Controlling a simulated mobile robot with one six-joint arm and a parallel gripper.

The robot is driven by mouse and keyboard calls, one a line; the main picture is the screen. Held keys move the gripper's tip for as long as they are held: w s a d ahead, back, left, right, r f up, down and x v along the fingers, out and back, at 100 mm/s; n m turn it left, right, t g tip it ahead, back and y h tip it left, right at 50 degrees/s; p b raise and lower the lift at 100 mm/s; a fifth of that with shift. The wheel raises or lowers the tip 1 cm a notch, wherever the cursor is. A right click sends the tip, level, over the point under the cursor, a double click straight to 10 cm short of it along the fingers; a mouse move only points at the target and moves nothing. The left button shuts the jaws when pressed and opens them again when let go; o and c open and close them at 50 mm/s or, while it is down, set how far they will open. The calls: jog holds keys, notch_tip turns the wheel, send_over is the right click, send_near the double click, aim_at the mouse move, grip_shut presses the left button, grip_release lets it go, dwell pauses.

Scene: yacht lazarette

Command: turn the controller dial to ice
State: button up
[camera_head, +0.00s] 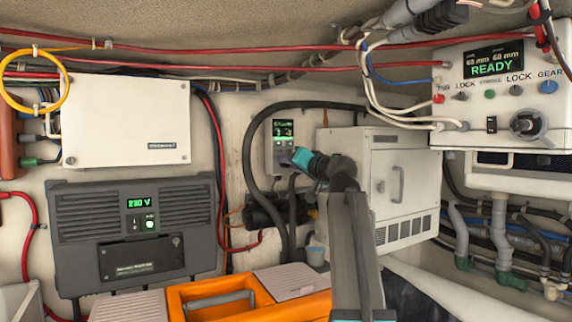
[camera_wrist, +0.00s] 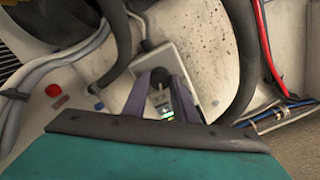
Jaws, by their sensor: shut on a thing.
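The controller (camera_head: 283,132) is a grey box on the back wall with a lit green display at its top. My gripper (camera_head: 298,157), with its teal body, reaches its lower front from the right. In the wrist view the controller (camera_wrist: 190,62) appears turned over, its lit display between the fingers. My gripper (camera_wrist: 159,78) is shut on the small dark dial (camera_wrist: 157,76) at the fingertips. The fingers cover much of the dial, so its pointer and the ice mark cannot be read.
A thick black hose (camera_head: 247,155) loops left of the controller and a white cabinet (camera_head: 390,165) stands close on its right. An orange case (camera_head: 190,298) lies below. A grey inverter (camera_head: 135,235) and a READY control panel (camera_head: 495,95) flank the space.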

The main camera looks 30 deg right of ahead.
jog(key=shift+a+f, duration=0.1)
jog(key=shift+f, duration=0.2)
jog(key=o, duration=1)
jog(key=shift+w, duration=0.15)
jog(key=shift+o, duration=0.2)
jog(key=shift+r, duration=0.15)
jog(key=s+b, duration=0.3)
jog(key=s, duration=1.1)
jog(key=shift+a, duration=0.4)
